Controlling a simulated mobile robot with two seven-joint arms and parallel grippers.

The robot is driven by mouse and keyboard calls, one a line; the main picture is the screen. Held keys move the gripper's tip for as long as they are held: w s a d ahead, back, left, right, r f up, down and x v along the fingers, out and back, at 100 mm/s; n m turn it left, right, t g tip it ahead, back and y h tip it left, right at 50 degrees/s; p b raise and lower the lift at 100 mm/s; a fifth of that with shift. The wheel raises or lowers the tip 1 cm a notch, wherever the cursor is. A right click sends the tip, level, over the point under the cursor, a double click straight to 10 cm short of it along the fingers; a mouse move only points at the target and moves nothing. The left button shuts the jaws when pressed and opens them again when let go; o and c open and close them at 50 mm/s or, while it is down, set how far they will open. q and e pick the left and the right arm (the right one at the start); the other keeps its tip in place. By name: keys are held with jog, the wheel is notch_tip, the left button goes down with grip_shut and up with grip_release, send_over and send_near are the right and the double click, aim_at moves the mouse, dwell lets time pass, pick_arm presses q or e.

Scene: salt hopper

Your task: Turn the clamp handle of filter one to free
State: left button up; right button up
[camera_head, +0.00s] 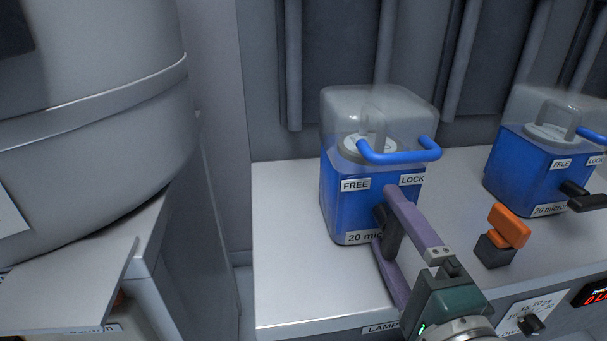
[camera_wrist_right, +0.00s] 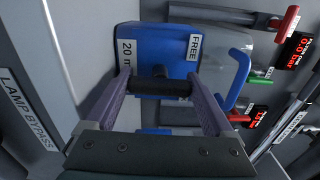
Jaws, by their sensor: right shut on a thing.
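A blue filter housing (camera_head: 340,200) with a clear cover and a blue bail handle (camera_head: 400,157) stands on the left of the grey bench. It bears FREE (camera_head: 355,185) and LOCK (camera_head: 412,180) labels; no filter number is readable. My right gripper (camera_head: 386,217) is at its front, its purple fingers closed on the black clamp handle (camera_head: 390,232). In the right wrist view the black clamp handle (camera_wrist_right: 165,88) lies crosswise between the fingers. The fingers partly hide it in the head view, so I cannot tell exactly which label it points to. My left gripper is not in view.
A second blue filter (camera_head: 520,175) with its own black handle (camera_head: 583,197) stands to the right. An orange switch (camera_head: 509,226) on a dark base sits between them near the front. A large grey vessel (camera_head: 95,130) fills the left.

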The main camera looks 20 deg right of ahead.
dwell(0.4)
jog(key=o, duration=1.1)
jog(key=v, duration=1)
jog(key=shift+a+p, duration=0.1)
jog(key=shift+p, duration=0.2)
jog(key=shift+w+r, duration=0.1)
